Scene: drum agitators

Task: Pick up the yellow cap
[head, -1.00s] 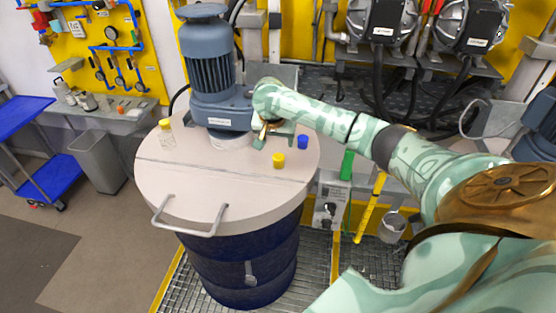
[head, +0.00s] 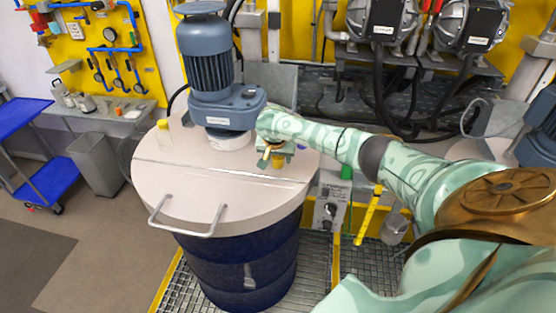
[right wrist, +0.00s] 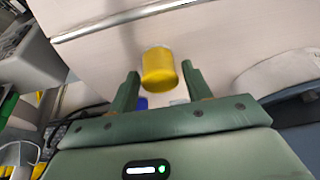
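The yellow cap (head: 278,162) stands on the pale drum lid (head: 215,180), right of the motor, partly hidden by my right gripper (head: 270,159). In the right wrist view the yellow cap (right wrist: 159,70) lies between and just beyond the tips of my right gripper (right wrist: 160,82). Its fingers are spread, one on each side, with visible gaps, so it is open and empty. My left gripper is not in view.
A blue-grey motor (head: 213,70) stands at the lid's back. A clear yellow-topped bottle (head: 164,136) is at the lid's left. A metal handle (head: 185,226) is at the front.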

